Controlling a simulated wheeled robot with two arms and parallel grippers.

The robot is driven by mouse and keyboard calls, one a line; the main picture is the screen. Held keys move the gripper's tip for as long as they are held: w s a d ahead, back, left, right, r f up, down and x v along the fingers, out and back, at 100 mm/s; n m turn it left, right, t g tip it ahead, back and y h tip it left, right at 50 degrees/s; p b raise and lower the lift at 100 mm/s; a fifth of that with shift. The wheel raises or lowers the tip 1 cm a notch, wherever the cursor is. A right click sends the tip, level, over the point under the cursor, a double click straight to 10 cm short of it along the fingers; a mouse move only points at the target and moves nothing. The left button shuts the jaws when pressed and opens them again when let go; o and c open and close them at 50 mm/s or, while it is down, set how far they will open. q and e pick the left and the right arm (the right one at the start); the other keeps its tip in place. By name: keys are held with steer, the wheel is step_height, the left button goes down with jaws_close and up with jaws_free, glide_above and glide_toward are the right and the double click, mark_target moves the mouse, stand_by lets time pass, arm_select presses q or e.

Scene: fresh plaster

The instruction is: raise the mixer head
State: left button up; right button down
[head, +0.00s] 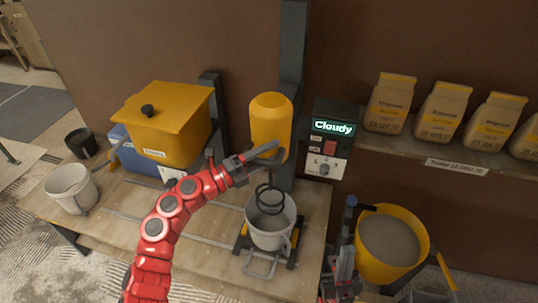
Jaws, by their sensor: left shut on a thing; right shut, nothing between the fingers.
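The mixer head (270,118) is a yellow rounded housing on a dark upright column (292,60). A dark ring-shaped whisk (270,199) hangs below it, its lower part inside a light grey bucket (270,238). My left gripper (265,153) is at the lower front of the head, shut on what looks like its handle; the fingers hide most of the grip. My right gripper (345,258) is shut and empty at the lower right, between the bench and a yellow tub.
A control box (332,142) reading "Cloudy" stands right of the column. A yellow tub (390,242) of grey material is at right. Paper bags (390,103) line a shelf. A yellow hopper (168,122) and grey pail (70,188) are at left.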

arm_select(q)
steer(key=shift+s+d+f, duration=0.1)
stand_by(0.6)
steer(key=b+v, duration=0.7)
steer(key=v, duration=1)
steer(key=shift+a, duration=0.25)
steer(key=shift+f, duration=0.15)
